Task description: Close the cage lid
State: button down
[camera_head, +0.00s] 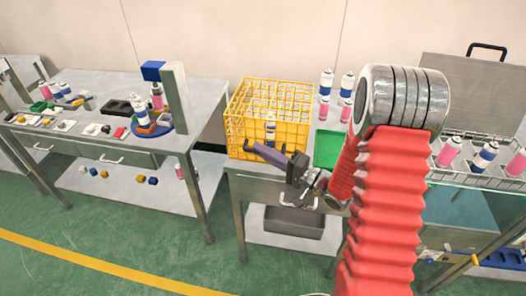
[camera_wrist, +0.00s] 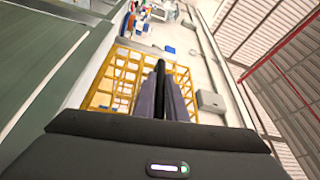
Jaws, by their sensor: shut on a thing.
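The cage lid (camera_head: 478,82) looks like the grey panel with a black handle (camera_head: 487,47) on its top edge. It stands raised at the back right in the head view, partly behind my arm. Below it is the wire cage (camera_head: 480,176) holding several pink and blue-labelled cans. My gripper (camera_head: 258,150) is far to the left of the lid, in front of the yellow crate (camera_head: 262,92). In the wrist view its long purple-grey fingers (camera_wrist: 166,78) are close together, with a dark narrow thing (camera_wrist: 160,72) between them. I cannot tell what that is.
A blue-and-white can (camera_head: 270,127) shows by the yellow crate, near my fingertips. A green tray (camera_head: 327,149) and several cans stand to the crate's right. A left bench (camera_head: 150,92) carries parts and a blue-topped press. The green floor in front is clear.

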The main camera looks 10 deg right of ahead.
jog(key=shift+s+a+f, duration=0.15)
jog(key=shift+s+f, duration=0.1)
jog(key=shift+f, duration=0.35)
jog(key=c, duration=2.2)
grip_release()
jog(key=o, duration=0.3)
jog(key=shift+w+r, duration=0.1)
jog(key=shift+o, duration=0.4)
jog(key=shift+r, duration=0.1)
jog(key=v, duration=1.3)
jog(key=shift+s+d, duration=0.2)
jog(key=shift+d, duration=0.2)
